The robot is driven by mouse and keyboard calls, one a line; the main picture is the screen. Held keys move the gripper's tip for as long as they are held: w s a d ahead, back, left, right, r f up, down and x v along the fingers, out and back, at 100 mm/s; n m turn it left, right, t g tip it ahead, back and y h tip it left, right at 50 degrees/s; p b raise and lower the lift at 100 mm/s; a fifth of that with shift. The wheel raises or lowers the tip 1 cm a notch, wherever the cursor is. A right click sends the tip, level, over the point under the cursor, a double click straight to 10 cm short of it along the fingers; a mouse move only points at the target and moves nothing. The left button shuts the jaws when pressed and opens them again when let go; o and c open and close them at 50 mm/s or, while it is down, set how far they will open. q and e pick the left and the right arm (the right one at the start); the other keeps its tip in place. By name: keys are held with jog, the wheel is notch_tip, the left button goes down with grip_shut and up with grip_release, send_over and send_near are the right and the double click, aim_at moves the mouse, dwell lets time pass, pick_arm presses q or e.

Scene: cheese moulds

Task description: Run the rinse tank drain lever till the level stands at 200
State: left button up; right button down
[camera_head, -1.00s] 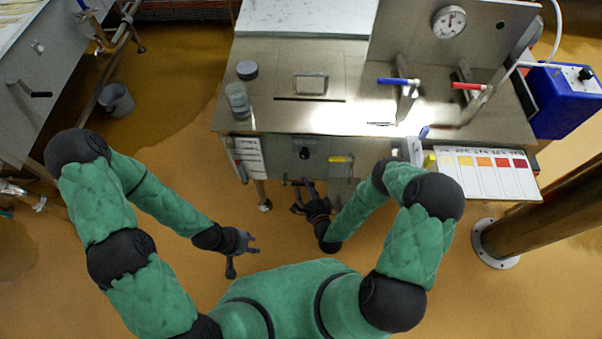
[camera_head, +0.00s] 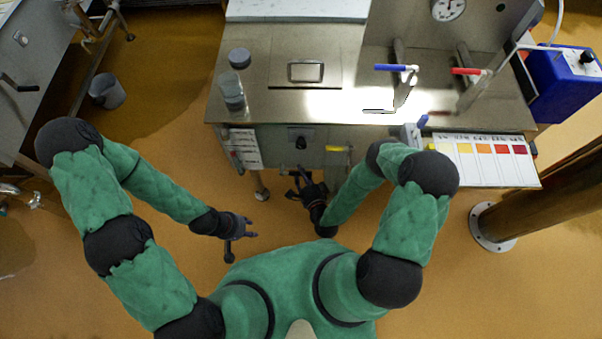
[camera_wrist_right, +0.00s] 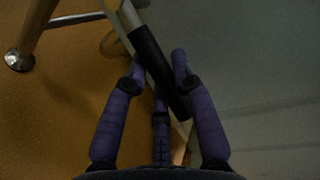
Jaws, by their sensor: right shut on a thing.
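The lever shows in the right wrist view as a metal rod with a black grip (camera_wrist_right: 157,70). My right gripper (camera_wrist_right: 160,85) is shut on this black grip, with its purple-grey fingers on both sides of it. In the head view my right gripper (camera_head: 302,181) is low in front of the steel tank unit (camera_head: 290,104), below its front edge. My left gripper (camera_head: 250,233) is empty, with its fingers apart, over the floor left of my body. A small white label panel (camera_head: 244,149) is on the unit's front; its marks are too small to read.
A black knob (camera_head: 299,140) and a yellow handle (camera_head: 337,148) are on the unit's front. Blue (camera_head: 391,67) and red (camera_head: 467,71) tap handles stand above the top. A colour chart (camera_head: 486,160) juts out at right. A steel post (camera_head: 536,190) stands on the right.

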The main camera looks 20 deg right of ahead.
notch_tip(320, 180, up, 2)
jog(key=n+h+p, duration=0.1)
jog(key=n+p, duration=0.1)
jog(key=p, duration=0.1)
jog(key=shift+r+g+p, duration=0.1)
jog(key=shift+g+p, duration=0.25)
jog(key=shift+g, duration=0.05)
jog(key=shift+w+a+r+n+g+h+p, duration=0.1)
jog(key=shift+a+r+n+g+h+p, duration=0.25)
jog(key=shift+n+p, duration=0.35)
jog(key=shift+w+r+n+g+h+p, duration=0.15)
jog(key=shift+r+n+h+p, duration=0.3)
jog(key=shift+p, duration=0.45)
jog(key=shift+s, duration=0.1)
jog(key=c, duration=1)
grip_release()
jog(key=shift+s, duration=0.1)
jog(key=v, duration=0.7)
jog(key=shift+s, duration=0.15)
